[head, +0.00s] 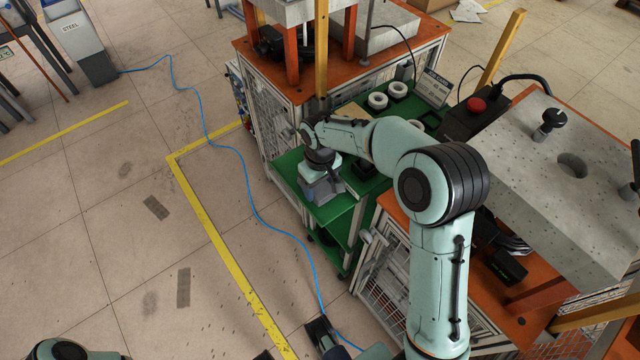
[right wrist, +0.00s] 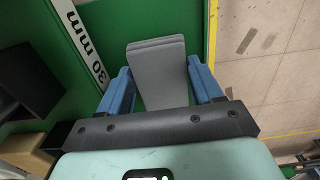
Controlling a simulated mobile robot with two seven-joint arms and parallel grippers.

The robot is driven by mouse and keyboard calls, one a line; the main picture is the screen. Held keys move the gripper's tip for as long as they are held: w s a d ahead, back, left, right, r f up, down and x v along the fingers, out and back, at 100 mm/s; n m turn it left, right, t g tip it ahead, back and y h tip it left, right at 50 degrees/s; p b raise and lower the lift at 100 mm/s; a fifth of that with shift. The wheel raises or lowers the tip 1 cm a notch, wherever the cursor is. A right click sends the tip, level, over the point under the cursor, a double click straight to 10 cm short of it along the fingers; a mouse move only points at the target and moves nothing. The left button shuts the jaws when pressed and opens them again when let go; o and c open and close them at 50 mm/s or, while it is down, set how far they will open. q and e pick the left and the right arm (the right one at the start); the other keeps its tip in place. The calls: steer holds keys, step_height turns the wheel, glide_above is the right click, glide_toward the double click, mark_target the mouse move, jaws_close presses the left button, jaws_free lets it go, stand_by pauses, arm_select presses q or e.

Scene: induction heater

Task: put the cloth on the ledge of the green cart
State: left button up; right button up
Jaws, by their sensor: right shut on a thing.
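The cloth (right wrist: 160,70) is a grey, flat folded piece in the right wrist view. My right gripper (right wrist: 162,90) is shut on it, with a blue finger at each side. In the head view my right gripper (head: 322,190) points down over the near end of the green cart (head: 343,214). There I cannot clearly tell the cloth from the gripper. The green surface of the cart (right wrist: 195,20) shows behind the cloth in the right wrist view. Whether the cloth touches it, I cannot tell. My left gripper is not in view.
White rings (head: 377,100) and a "30 mm" label (right wrist: 82,40) are on the cart. Orange-topped benches (head: 265,75) flank it. A concrete block (head: 530,190) and a red button (head: 477,105) stand at right. A blue cable (head: 255,205) crosses the open floor at left.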

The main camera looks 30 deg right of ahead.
mark_target(320, 188)
steer(key=shift+f, duration=0.1)
steer(key=o, duration=0.7)
steer(key=shift+o, duration=0.2)
step_height(320, 188, up, 12)
steer(key=p, duration=0.2)
